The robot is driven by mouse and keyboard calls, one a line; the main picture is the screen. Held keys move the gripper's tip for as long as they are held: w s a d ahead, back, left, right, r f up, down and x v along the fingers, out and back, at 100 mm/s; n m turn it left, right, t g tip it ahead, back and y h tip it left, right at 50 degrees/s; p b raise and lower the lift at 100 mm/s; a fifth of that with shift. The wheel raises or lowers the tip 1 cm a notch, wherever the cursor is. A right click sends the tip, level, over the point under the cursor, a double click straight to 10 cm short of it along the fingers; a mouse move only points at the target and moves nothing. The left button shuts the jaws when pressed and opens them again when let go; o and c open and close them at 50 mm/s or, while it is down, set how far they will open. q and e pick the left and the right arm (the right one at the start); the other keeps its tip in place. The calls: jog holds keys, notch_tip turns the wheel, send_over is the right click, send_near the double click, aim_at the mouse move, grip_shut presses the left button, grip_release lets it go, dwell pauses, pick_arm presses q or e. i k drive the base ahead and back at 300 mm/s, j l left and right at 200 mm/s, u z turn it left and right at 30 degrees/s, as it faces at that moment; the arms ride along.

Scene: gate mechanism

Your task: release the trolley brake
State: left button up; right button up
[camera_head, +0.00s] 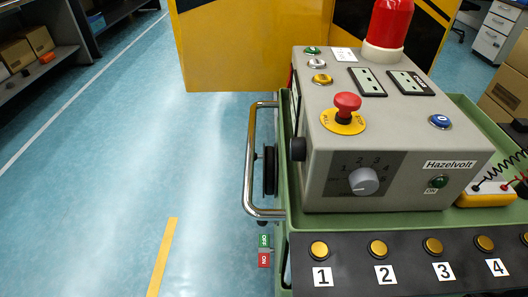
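The green trolley (280,160) stands right of centre and carries a grey control box. A metal push handle (250,165) sticks out from its left side. Below the handle, at the trolley's lower left, are a green OFF label (264,240) and a red ON label (264,260), likely marking the brake. A dark part shows beside the labels, mostly hidden by the trolley's front panel, so I cannot tell the brake's position. Neither of my grippers is in view.
The grey box (400,140) bears a red emergency knob (347,104), a dial (363,181) and a red beacon (388,25). Numbered brass buttons line the front panel (345,262). A yellow cabinet (230,50) stands behind. Blue floor (120,170) at left is clear.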

aim_at(264, 252)
jog(key=k, duration=1.25)
